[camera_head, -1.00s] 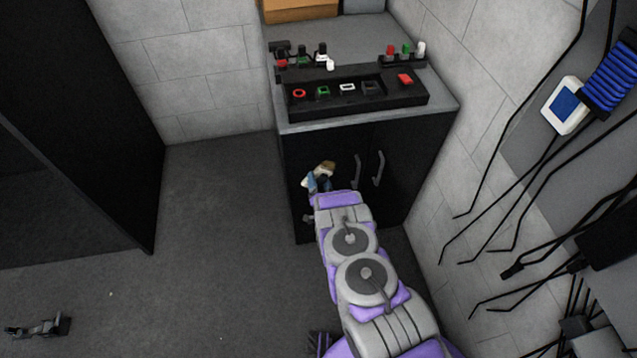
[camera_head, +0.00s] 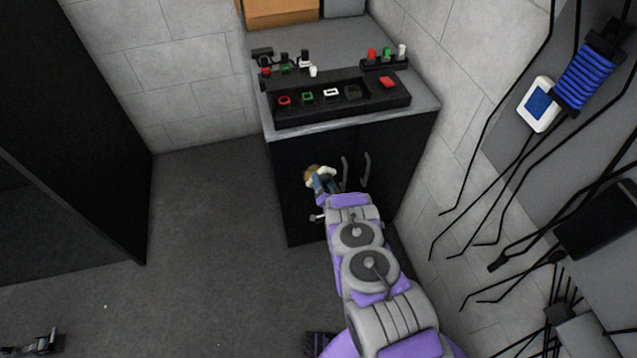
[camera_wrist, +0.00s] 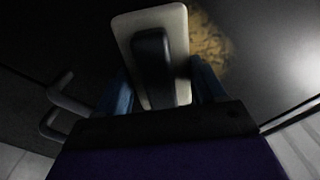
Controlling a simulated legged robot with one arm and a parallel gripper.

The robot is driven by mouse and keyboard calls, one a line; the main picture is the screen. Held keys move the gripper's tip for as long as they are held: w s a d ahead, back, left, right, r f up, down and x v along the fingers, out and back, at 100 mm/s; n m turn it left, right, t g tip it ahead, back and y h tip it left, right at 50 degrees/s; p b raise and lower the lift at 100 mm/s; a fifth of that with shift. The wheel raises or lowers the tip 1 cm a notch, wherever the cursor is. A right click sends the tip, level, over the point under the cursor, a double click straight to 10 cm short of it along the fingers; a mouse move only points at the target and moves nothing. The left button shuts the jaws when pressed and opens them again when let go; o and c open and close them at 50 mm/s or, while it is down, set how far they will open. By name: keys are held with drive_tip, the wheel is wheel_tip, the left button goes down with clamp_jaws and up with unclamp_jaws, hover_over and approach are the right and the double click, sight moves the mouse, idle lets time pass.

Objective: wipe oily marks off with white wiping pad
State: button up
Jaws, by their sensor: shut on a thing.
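My gripper (camera_wrist: 160,75) is shut on the black handle of the white wiping pad (camera_wrist: 178,22), with a blue finger on each side. The pad faces the black cabinet door; whether it touches cannot be told. A brownish-yellow oily mark (camera_wrist: 211,48) shows on the door beside the pad, and the pad may hide part of it. In the head view the mark (camera_head: 312,170) is just left of the pad (camera_head: 330,181), and my gripper (camera_head: 322,186) is partly hidden by my arm.
The cabinet (camera_head: 292,205) has two door handles (camera_head: 355,172) close to the right of the pad. Its top holds a black tray (camera_head: 342,112) and small coloured parts. A wall panel with black rods (camera_head: 480,185) stands at right. The floor (camera_head: 210,240) at left is mostly clear.

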sight(329, 178)
drive_tip(key=shift+w+d, duration=0.25)
drive_tip(key=shift+d, duration=0.45)
drive_tip(key=shift+s+r+p, duration=0.1)
drive_tip(key=shift+r+p, duration=0.65)
drive_tip(key=shift+r, duration=0.15)
drive_tip(key=shift+s+a+f+b, duration=0.2)
drive_tip(key=shift+a+b, duration=0.15)
drive_tip(key=shift+a, duration=0.45)
drive_tip(key=shift+s+a+r+b, duration=0.1)
drive_tip(key=shift+s+a+b, duration=0.1)
drive_tip(key=shift+a, duration=0.45)
drive_tip(key=shift+s+a+r+b, duration=0.1)
drive_tip(key=shift+a+b, duration=0.05)
drive_tip(key=shift+a, duration=0.45)
drive_tip(key=shift+s+a+b, duration=0.15)
drive_tip(key=shift+s+a, duration=0.1)
drive_tip(key=shift+a, duration=0.65)
drive_tip(key=shift+s+a+b, duration=0.15)
drive_tip(key=shift+s+a, duration=0.1)
drive_tip(key=shift+a, duration=0.6)
drive_tip(key=shift+d+r+p, duration=0.1)
drive_tip(key=shift+r+p, duration=0.4)
drive_tip(key=shift+r, duration=0.25)
drive_tip(key=shift+w+d+r+p, duration=0.1)
drive_tip(key=shift+w+d+p, duration=0.2)
drive_tip(key=shift+d, duration=0.7)
drive_tip(key=shift+w+d+p, duration=0.1)
drive_tip(key=shift+w+d, duration=0.3)
drive_tip(key=shift+d, duration=0.6)
